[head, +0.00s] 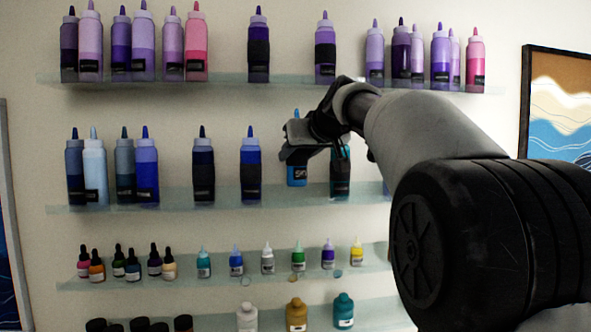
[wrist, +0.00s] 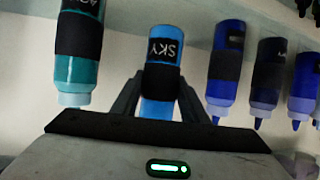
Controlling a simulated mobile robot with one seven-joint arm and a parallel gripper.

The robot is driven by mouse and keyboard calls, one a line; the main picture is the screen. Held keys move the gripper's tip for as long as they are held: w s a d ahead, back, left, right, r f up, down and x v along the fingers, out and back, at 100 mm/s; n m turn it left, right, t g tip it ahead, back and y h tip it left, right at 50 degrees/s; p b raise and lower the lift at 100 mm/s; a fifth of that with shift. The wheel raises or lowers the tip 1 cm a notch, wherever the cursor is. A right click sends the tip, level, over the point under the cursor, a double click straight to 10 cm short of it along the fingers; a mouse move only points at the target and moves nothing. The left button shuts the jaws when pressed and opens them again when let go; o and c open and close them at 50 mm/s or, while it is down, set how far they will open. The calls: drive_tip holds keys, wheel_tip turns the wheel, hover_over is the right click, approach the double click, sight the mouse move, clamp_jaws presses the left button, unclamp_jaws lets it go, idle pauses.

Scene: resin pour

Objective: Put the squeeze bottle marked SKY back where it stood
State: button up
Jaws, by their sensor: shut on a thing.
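The light-blue squeeze bottle marked SKY (head: 297,173) is upright at the middle shelf (head: 285,199), between a dark blue bottle (head: 250,165) and a teal bottle (head: 341,172). Its base looks a little higher in the picture than its neighbours' bases; I cannot tell whether it touches the shelf. My gripper (head: 296,152) is shut on its upper part, hiding some of it. In the wrist view, which looks upside down, the SKY bottle (wrist: 163,70) is between the two fingers (wrist: 158,100), its label showing.
The teal bottle (wrist: 79,50) and a blue bottle (wrist: 226,65) flank it closely. The upper shelf (head: 215,80) holds purple and pink bottles above my arm. A lower shelf (head: 215,272) holds small dropper bottles. A framed picture (head: 560,105) hangs at right.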

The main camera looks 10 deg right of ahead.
sight(301, 166)
wheel_tip(301, 166, down, 3)
drive_tip(key=shift+r, duration=0.2)
drive_tip(key=shift+w+f, duration=0.3)
drive_tip(key=shift+f, duration=0.2)
drive_tip(key=shift+f, duration=0.2)
drive_tip(key=o, duration=1.1)
drive_tip(key=shift+c, duration=0.2)
